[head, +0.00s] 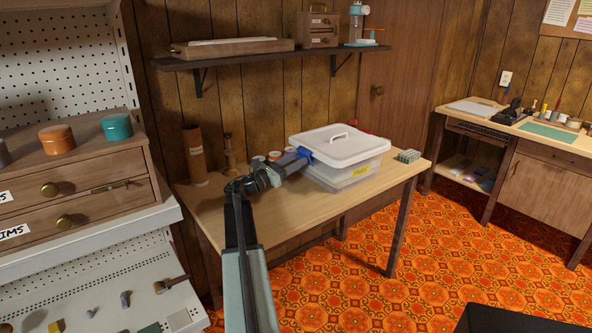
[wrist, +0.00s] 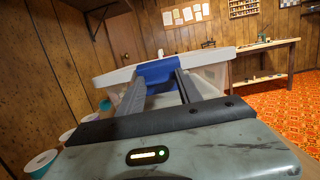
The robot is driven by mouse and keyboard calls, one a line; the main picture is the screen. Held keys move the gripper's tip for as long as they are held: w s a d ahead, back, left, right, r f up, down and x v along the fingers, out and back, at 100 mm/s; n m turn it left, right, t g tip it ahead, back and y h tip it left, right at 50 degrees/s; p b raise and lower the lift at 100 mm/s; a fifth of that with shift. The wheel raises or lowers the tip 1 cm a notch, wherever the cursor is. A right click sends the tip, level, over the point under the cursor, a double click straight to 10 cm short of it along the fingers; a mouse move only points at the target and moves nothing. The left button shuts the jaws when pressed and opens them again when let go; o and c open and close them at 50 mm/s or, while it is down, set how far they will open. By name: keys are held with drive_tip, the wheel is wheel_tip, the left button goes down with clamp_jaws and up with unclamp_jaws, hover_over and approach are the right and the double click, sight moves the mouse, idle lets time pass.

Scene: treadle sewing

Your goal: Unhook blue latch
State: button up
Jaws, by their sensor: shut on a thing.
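A lidded plastic box (head: 340,170) stands on the wooden table, with a pale lid (head: 335,145) that has a handle on top and a yellow label on its front. The blue latch (head: 303,152) is at the box's left end, and it also shows in the wrist view (wrist: 157,72). My gripper (head: 297,158) reaches the box from the left. In the wrist view its fingers (wrist: 158,88) are shut on the blue latch. The lid lies on the box. Whether the latch is hooked under the lid rim cannot be told.
Spools (head: 258,160) stand on the table left of the box, near my arm. A cardboard tube (head: 194,155) stands at the table's back left. A shelf (head: 270,55) hangs above.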

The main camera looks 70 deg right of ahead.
drive_tip(key=shift+f, duration=0.15)
drive_tip(key=o, duration=1.4)
drive_tip(key=shift+a, duration=0.1)
drive_tip(key=b+v, duration=0.2)
drive_tip(key=v, duration=0.5)
drive_tip(key=shift+w+a+f, duration=0.2)
drive_tip(key=shift+a, duration=0.1)
